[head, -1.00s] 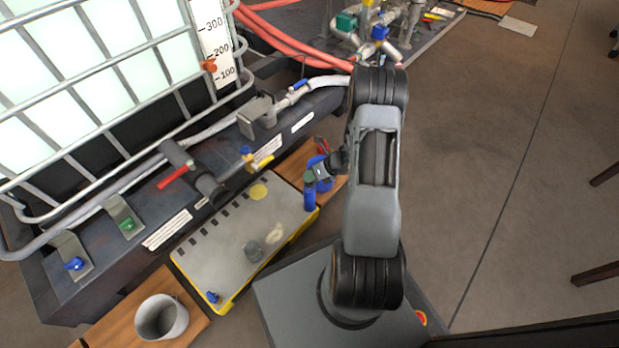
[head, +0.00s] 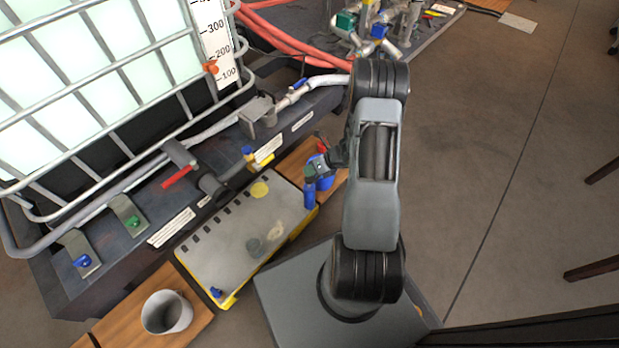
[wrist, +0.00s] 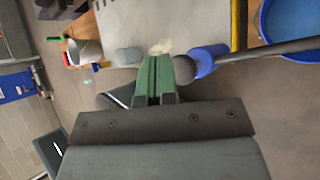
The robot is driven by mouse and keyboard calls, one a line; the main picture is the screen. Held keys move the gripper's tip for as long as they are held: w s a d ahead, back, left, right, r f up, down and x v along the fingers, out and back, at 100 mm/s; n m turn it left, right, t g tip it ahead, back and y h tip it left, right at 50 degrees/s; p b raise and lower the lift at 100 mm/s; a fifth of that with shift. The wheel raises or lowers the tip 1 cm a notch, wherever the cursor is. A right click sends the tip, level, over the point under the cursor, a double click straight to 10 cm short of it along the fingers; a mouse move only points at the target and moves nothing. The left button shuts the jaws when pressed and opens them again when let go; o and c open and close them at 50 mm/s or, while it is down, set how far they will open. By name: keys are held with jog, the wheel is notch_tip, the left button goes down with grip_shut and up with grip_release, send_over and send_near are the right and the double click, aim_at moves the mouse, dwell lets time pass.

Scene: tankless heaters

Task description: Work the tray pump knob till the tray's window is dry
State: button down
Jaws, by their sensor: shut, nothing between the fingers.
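My gripper (wrist: 153,80) has green fingertips pressed together in the wrist view, with nothing between them. A dark ball-ended rod (wrist: 184,69) lies just right of the tips there; I cannot tell if they touch or if it is the pump knob. A blue cylinder (wrist: 208,60) is behind the ball. In the head view my gripper (head: 314,172) is partly hidden by my arm, above a blue cylinder (head: 308,196). The dark tray (head: 110,262) under the caged tank carries a blue knob (head: 83,262) and a green knob (head: 133,222) on brackets. I cannot make out its window.
A grey board with yellow edges (head: 225,300) lies in front of the tray. A pale bucket (head: 167,313) stands on wood at the lower left. A red-handled valve (head: 178,177) and pipes run along the tray. Open floor (head: 480,150) is at the right.

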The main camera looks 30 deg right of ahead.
jog(key=shift+r+p, duration=2.15)
jog(key=shift+r, duration=0.35)
jog(key=shift+f, duration=0.1)
jog(key=s+a+r+n+g+h+p, duration=0.1)
jog(key=a+r+n+p, duration=0.3)
jog(key=r, duration=0.7)
jog(key=s+a+r+n+g+p, duration=0.1)
jog(key=r+n+p, duration=0.55)
jog(key=r, duration=0.45)
jog(key=s+a+r+n+g+h+p, duration=0.1)
jog(key=s+a+r+n+p, duration=0.15)
jog(key=r+n+p, duration=0.6)
jog(key=s+r+n+h+p, duration=0.2)
jog(key=s+r+n+p, duration=0.1)
jog(key=r, duration=0.7)
jog(key=s+a+r+n+t+h+p, duration=0.1)
jog(key=s+r+n+p, duration=0.3)
jog(key=r, duration=0.7)
jog(key=s+a+r+n+h+p, duration=0.1)
jog(key=s+r+n+h+p, duration=0.1)
jog(key=r+n+p, duration=0.5)
notch_tip(320, 180, up, 4)
jog(key=shift+s+a+r+n+t+h, duration=0.1)
jog(key=shift+s+a+n+t+h, duration=0.2)
jog(key=shift+s, duration=0.55)
jog(key=shift+s, duration=0.1)
